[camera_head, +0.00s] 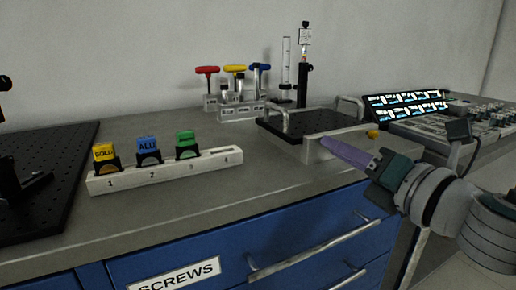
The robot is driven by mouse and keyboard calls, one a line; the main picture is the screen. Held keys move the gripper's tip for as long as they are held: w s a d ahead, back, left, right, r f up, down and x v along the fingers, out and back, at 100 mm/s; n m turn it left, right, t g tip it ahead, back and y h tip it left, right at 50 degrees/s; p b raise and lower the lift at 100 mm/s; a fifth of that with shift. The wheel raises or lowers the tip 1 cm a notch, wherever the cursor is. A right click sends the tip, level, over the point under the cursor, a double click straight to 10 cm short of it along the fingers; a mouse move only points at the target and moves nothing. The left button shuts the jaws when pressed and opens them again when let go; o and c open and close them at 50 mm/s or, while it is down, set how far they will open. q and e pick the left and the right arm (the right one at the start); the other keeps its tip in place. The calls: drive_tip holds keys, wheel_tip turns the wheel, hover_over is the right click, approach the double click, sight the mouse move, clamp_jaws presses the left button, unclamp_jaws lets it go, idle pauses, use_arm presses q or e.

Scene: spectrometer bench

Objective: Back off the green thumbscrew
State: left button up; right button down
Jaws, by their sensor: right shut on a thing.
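My right gripper (384,167) reaches in from the right over the front edge of the bench. It is shut on a purple, elongated, tapered thing (346,152) that points left, in front of a pale block. What this thing is, I cannot tell. I cannot pick out a green thumbscrew for certain. My left gripper is not in view.
Behind are T-handled tools (235,69) in stands and a black breadboard (316,128) with a post. A lit panel (407,105) stands right. Bare bench (262,172) lies between rack and gripper.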

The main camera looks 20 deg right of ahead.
drive_tip(key=shift+n, duration=0.6)
drive_tip(key=c, duration=0.8)
unclamp_jaws()
drive_tip(key=shift+s, duration=0.1)
drive_tip(key=s+b, duration=0.1)
drive_tip(key=s, duration=0.8)
drive_tip(key=shift+s+d+b, duration=0.3)
drive_tip(key=shift+s+d, duration=0.05)
drive_tip(key=shift+d, duration=0.05)
